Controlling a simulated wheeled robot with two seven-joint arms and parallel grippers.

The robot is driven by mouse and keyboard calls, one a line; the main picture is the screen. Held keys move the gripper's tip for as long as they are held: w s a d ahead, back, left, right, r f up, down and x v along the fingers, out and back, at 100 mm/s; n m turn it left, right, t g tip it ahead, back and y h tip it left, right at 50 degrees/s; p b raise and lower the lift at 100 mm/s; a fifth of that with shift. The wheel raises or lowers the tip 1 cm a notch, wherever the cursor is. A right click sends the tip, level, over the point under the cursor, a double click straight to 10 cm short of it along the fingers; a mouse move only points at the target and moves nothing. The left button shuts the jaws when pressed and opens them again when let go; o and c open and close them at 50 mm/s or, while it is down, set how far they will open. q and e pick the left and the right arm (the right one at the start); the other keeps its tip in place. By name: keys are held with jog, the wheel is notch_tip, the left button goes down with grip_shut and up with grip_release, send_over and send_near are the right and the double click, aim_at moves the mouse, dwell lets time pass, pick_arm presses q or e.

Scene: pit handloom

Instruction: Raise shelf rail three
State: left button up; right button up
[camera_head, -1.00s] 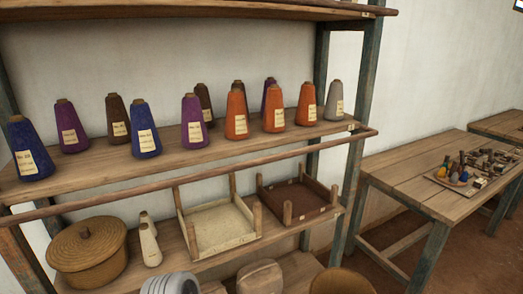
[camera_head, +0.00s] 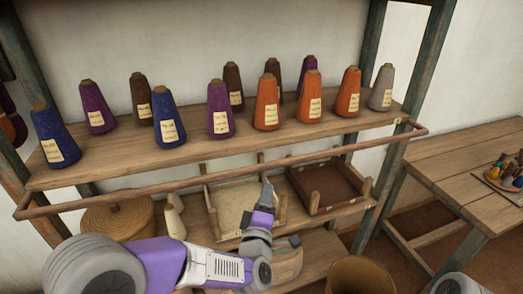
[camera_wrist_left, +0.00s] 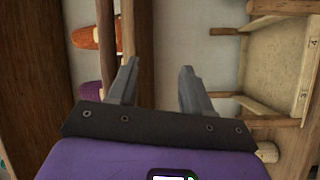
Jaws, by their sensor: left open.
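The wooden shelf rail (camera_head: 215,178) runs lengthwise along the front of the shelf of yarn cones, slightly below its board. It reaches from the left post side to the right post. My left gripper (camera_head: 265,192) is just in front of and below the middle of the rail, pointing up toward it. In the left wrist view its two fingers (camera_wrist_left: 156,82) are spread and hold nothing. A wooden bar that looks like the rail (camera_wrist_left: 142,40) stands upright there, near the left finger; I cannot tell if they touch. My right gripper is not in view.
Several yarn cones (camera_head: 219,108) stand on the shelf board (camera_head: 120,161) behind the rail. Below are a pale open tray (camera_head: 232,205), a dark tray (camera_head: 325,188) and a lidded basket (camera_head: 118,217). A table (camera_head: 450,165) with small items stands at right.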

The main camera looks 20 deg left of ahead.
pick_arm(q)
notch_tip(320, 180, up, 6)
jog(key=s+n+t+y, duration=0.1)
jog(key=n+y, duration=0.1)
jog(key=p+x, duration=0.1)
jog(key=x, duration=0.6)
jog(key=shift+w+a+r+n, duration=0.2)
jog(key=shift+a+n, duration=0.1)
jog(key=shift+a, duration=0.15)
jog(key=shift+s, duration=0.1)
jog(key=shift+c, duration=0.5)
grip_shut()
